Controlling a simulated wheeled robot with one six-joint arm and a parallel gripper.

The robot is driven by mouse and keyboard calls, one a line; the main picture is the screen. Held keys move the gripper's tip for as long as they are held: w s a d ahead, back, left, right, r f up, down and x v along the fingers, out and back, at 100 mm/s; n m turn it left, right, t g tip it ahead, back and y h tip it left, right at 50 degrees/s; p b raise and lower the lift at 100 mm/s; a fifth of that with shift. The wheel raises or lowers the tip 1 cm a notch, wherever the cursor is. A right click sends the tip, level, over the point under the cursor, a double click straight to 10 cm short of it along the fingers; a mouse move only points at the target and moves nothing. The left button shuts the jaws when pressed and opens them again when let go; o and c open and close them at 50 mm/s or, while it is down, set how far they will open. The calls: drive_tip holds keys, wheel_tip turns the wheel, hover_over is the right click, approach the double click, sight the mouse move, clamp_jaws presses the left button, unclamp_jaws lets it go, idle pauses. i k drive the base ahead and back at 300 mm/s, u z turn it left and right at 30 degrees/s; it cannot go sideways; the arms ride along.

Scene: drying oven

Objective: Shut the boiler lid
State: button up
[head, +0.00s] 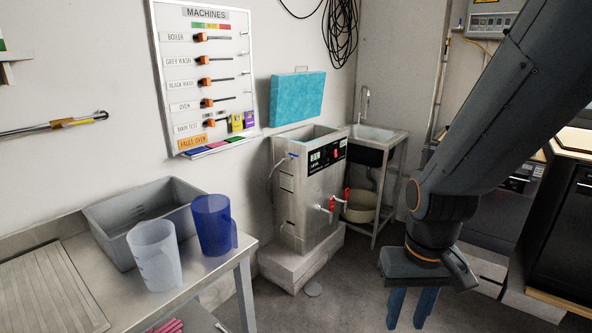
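The boiler (312,195) is a stainless steel box on a pale block, with a black control panel and red-handled taps on its front. Its top is open. The boiler lid (297,97) is a turquoise panel with a small handle on its upper edge, standing upright behind the boiler's open top, against the wall. My gripper (411,315) hangs at the lower right, fingers pointing down, well to the right of and nearer than the boiler. A gap shows between its two blue fingers, and nothing is seen between them.
A metal table (205,275) at the left holds a grey basin (107,218), a clear jug (155,256) and a blue jug (214,226). A sink (374,134) stands right of the boiler, with a round tub (358,207) below. Floor is clear before the boiler.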

sight(296, 97)
drive_tip(key=u, duration=0.15)
drive_tip(key=i, duration=1)
drive_tip(key=z, duration=0.8)
drive_tip(key=i, duration=1.8)
drive_tip(key=u, duration=0.8)
